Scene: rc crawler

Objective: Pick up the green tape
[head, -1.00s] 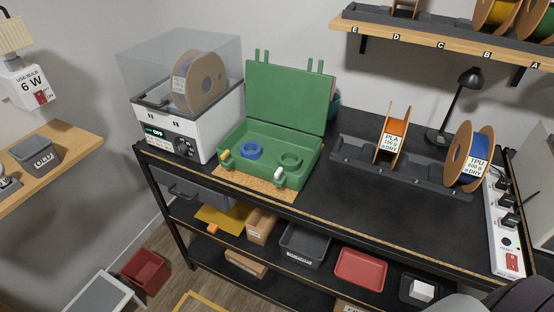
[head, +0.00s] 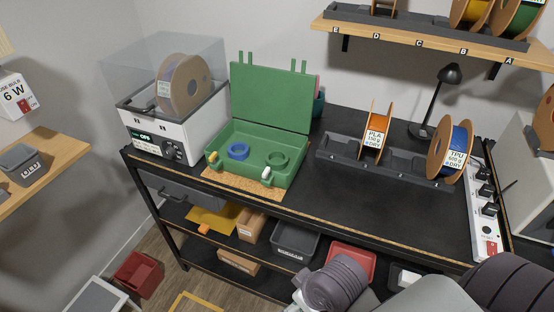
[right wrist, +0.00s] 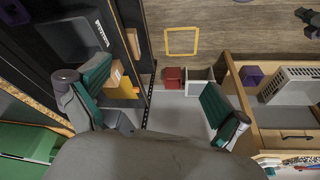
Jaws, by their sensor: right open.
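The green tape (head: 277,158), a small ring, lies inside an open green case (head: 289,181) on the workbench in the head view. A blue tape (head: 238,151) lies to its left in the same case. In the right wrist view my right gripper (right wrist: 156,106) is open, its two green-padded fingers wide apart with nothing between them. Part of a green thing, likely the case, shows at the lower left there (right wrist: 28,138); the tape does not show. My right arm is at the lower right of the head view, away from the case. My left gripper is not in view.
The case's raised lid (head: 270,98) stands behind the tapes. A white dryer box (head: 170,130) is left of the case. A dark spool rack (head: 335,156) with orange and blue spools is to the right. The bench front between is clear. A shelf overhangs at the upper right.

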